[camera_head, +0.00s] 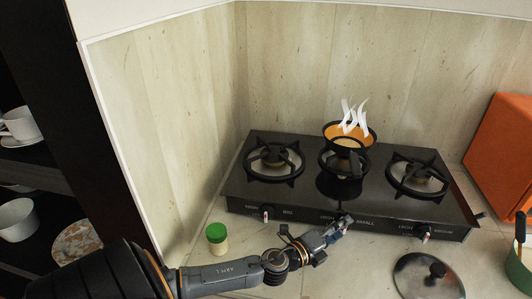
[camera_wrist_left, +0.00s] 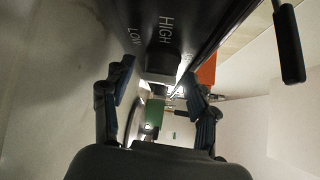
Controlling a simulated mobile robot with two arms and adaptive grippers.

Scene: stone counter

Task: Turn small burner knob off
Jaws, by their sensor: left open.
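The black stove (camera_head: 315,192) stands on the counter, with "SMALL" printed on its front face near the middle. My left gripper (camera_head: 338,228) is at that middle part of the front and covers the small burner knob in the head view. In the left wrist view the dark small burner knob (camera_wrist_left: 161,66) sticks out by the "HIGH" and "LOW" marks. The open fingers of my left gripper (camera_wrist_left: 161,82) are on either side of it, with gaps visible; I cannot tell if either touches it. My right gripper is out of view.
An orange pan (camera_head: 365,130) with white steam marks stands at the stove's back middle. Other knobs sit at the front left (camera_head: 266,212) and front right (camera_head: 424,233).

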